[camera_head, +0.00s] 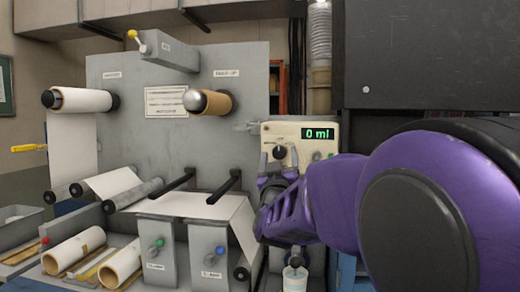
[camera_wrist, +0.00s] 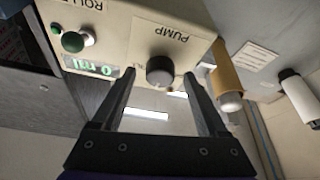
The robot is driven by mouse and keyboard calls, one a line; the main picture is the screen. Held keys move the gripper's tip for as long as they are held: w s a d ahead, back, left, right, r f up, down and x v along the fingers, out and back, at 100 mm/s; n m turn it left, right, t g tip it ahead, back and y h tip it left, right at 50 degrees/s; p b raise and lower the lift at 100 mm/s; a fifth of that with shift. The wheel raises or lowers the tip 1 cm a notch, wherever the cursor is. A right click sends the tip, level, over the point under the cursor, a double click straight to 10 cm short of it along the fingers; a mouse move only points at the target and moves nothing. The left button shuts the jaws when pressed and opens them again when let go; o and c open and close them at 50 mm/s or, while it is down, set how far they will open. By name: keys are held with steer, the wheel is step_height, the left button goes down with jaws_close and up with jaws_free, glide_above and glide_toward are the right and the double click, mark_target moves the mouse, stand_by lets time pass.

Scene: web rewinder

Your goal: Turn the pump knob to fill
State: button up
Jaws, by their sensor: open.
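The pump knob (camera_wrist: 160,71) is a dark round dial on a cream control box (camera_head: 262,128). In the wrist view it sits under the label PUMP, between and beyond the tips of my gripper (camera_wrist: 160,82). In the head view the knob (camera_head: 279,152) shows just above my gripper (camera_head: 277,160), whose fingers point up at the box. The gripper is open, with a finger on either side of the knob in the wrist view. I cannot tell whether either finger touches it. The green display (camera_head: 318,134) reads 0 ml.
A green round button (camera_wrist: 72,42) and a small knob sit beside the display on the box. A grey machine panel with rolls (camera_head: 82,100) stands to the left. A dark cabinet (camera_head: 430,60) hangs at the upper right. A bottle (camera_head: 295,278) stands below my gripper.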

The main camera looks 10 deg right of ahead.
steer(key=shift+w+d+r, duration=0.1)
steer(key=shift+w+r, duration=0.05)
steer(key=shift+w, duration=0.25)
jaws_close()
steer(key=shift+m+b, duration=0.5)
steer(key=shift+f+m+h+b, duration=0.2)
steer(key=shift+m+h+b, duration=0.4)
steer(key=shift+m+b, duration=0.25)
steer(key=shift+m+g+h+b, duration=0.3)
steer(key=shift+m+h+b, duration=0.45)
steer(key=shift+m, duration=0.4)
steer(key=m+h, duration=0.1)
steer(key=m, duration=0.1)
steer(key=m+g+h+b, duration=0.1)
steer(key=m, duration=0.2)
steer(key=m+g+h+b, duration=0.1)
steer(key=m, duration=0.2)
steer(key=shift+r, duration=0.25)
steer(key=shift+g+h, duration=0.25)
steer(key=shift+g, duration=0.05)
